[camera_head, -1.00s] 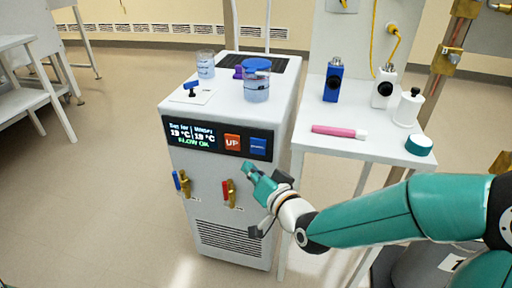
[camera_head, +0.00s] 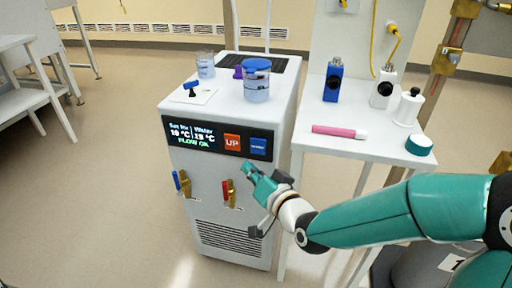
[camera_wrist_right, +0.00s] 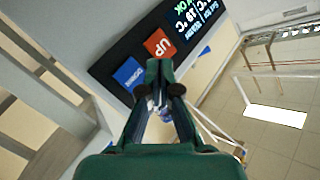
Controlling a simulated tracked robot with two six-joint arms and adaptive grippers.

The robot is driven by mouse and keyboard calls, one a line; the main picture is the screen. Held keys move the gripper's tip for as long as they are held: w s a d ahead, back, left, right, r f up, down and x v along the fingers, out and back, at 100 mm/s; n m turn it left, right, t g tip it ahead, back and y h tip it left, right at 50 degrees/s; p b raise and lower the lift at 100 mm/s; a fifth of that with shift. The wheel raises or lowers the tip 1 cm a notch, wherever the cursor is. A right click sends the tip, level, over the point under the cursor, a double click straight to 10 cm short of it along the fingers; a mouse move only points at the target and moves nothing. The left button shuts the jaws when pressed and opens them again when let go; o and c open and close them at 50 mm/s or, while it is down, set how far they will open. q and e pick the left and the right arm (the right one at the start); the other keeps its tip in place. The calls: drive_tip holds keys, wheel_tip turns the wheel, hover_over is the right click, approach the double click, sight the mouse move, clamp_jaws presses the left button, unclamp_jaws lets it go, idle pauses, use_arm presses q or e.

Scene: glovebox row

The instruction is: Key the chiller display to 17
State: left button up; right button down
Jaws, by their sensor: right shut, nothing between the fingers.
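The chiller (camera_head: 232,110) is a white cabinet with a dark display panel (camera_head: 190,135) on its upper front. The display shows a set value and a water value in °C, with green FLOW OK below. The water value reads 19; the set digits are too small to read surely. Right of the digits are an orange UP button (camera_head: 232,142) and a blue button (camera_head: 258,146). My right gripper (camera_head: 250,172) is shut and empty, its tip just below the two buttons. In the right wrist view the tip (camera_wrist_right: 160,66) appears near both buttons; contact cannot be told. My left gripper is not in view.
Blue-handled (camera_head: 182,183) and red-handled (camera_head: 229,192) brass valves stick out below the panel, close to my right gripper. A blue-lidded jar (camera_head: 257,82) and a beaker (camera_head: 206,65) stand on the chiller. A white side table (camera_head: 345,146) with bottles and a pink marker (camera_head: 339,132) stands right.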

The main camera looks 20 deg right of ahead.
drive_tip(key=s+n+g+p, duration=0.1)
drive_tip(key=n+p, duration=0.2)
drive_tip(key=n, duration=0.4)
drive_tip(key=s+a+n+g+h+p, duration=0.1)
drive_tip(key=n+p, duration=0.2)
drive_tip(key=n, duration=0.4)
drive_tip(key=s+a+n+g+p, duration=0.1)
drive_tip(key=n+p, duration=0.2)
drive_tip(key=n, duration=0.3)
drive_tip(key=shift+a+r+n+h, duration=0.15)
drive_tip(key=shift+a+n+h, duration=0.05)
drive_tip(key=shift+n+h, duration=0.2)
drive_tip(key=shift+w+d, duration=0.1)
drive_tip(key=shift+w, duration=0.05)
approach(255, 156)
drive_tip(key=w+a, duration=0.3)
drive_tip(key=w, duration=0.1)
drive_tip(key=shift+w+d, duration=0.25)
drive_tip(key=shift+w, duration=0.05)
